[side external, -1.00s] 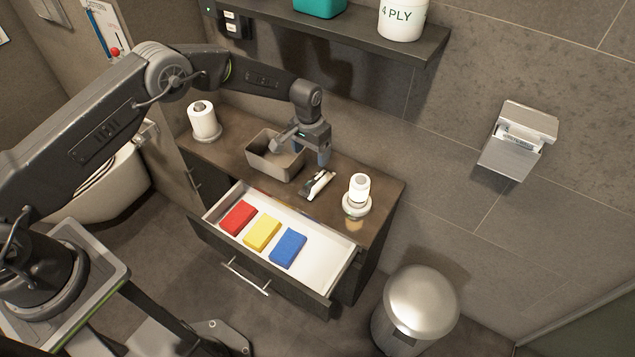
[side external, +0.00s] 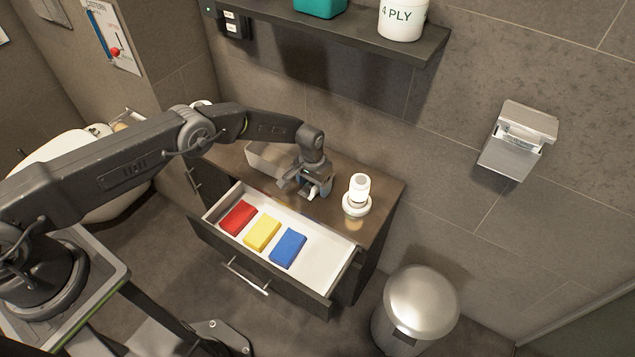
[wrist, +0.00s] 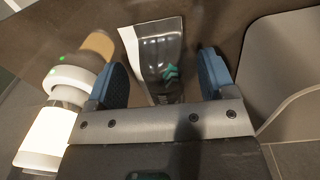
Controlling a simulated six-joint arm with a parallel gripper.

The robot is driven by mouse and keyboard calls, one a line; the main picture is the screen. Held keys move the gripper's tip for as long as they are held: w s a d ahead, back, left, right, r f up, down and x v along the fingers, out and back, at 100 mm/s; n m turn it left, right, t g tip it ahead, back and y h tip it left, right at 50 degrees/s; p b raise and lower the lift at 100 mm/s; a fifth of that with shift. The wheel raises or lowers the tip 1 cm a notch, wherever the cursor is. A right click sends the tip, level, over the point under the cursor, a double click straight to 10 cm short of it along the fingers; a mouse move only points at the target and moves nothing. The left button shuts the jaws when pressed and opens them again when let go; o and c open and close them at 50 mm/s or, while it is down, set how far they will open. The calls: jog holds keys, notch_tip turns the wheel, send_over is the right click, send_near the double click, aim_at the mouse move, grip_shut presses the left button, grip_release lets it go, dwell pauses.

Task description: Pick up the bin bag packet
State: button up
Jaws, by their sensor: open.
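The bin bag packet (wrist: 162,52) is dark and glossy with a pale end and a teal mark. In the wrist view it lies on the brown counter between the two blue fingers of my gripper (wrist: 161,66). My gripper is open, with a gap visible on both sides of the packet. In the side view my gripper (side external: 314,190) is low over the counter behind the open drawer and hides most of the packet. I cannot tell whether the fingertips touch the counter.
A white lit cylinder on a round base (side external: 357,195) stands close to the right of my gripper. A grey-brown open box (side external: 262,162) is close on the left. The open drawer (side external: 330,262) in front holds red, yellow and blue blocks.

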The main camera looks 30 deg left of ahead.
jog(key=shift+f, duration=0.2)
jog(key=shift+c, duration=0.2)
jog(key=c, duration=1)
